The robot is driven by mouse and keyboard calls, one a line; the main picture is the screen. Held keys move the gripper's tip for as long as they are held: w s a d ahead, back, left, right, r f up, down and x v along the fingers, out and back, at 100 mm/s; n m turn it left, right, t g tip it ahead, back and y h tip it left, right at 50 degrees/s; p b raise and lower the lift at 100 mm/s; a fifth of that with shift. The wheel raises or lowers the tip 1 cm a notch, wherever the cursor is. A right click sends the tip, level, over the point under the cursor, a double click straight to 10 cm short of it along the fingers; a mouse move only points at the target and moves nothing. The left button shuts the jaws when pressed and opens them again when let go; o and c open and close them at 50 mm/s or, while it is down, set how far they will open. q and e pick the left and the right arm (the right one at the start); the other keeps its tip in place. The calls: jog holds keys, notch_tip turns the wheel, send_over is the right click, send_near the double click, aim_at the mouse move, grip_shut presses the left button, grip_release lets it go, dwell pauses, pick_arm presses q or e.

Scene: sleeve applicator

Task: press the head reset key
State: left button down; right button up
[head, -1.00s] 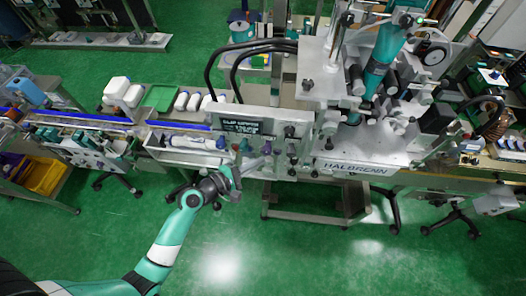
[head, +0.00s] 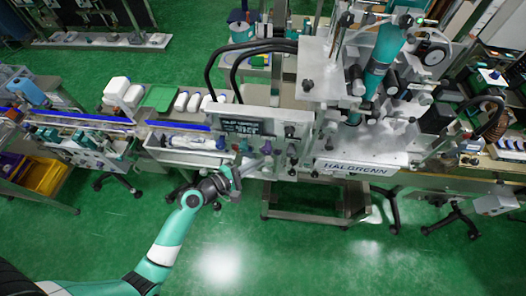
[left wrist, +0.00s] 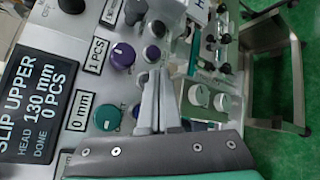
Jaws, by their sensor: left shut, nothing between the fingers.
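The grey control panel (left wrist: 82,85) fills the left of the left wrist view. I cannot tell which control is the head reset key. My left gripper (left wrist: 155,76) is shut and empty, its tips close to the panel's edge controls; contact is unclear. In the head view, my left gripper (head: 264,160) is in front of the panel's lower right part. My right gripper is not seen.
The applicator machine (head: 355,165) marked HALBRENN stands right of the panel. A conveyor (head: 85,121) runs to the left, with white bottles and a green tray (head: 160,98) behind it. A yellow bin (head: 47,177) is at far left. Green floor in front is open.

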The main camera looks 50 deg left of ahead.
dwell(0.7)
pick_arm(q)
jog(key=shift+w+a, duration=0.25)
jog(key=shift+w, duration=0.1)
jog(key=shift+w+a, duration=0.3)
dwell(0.6)
jog(key=shift+s+d, duration=0.55)
jog(key=shift+s, duration=0.1)
dwell(0.3)
jog(key=shift+s+d+p, duration=0.95)
jog(key=shift+s+d, duration=0.7)
jog(key=shift+s, duration=0.25)
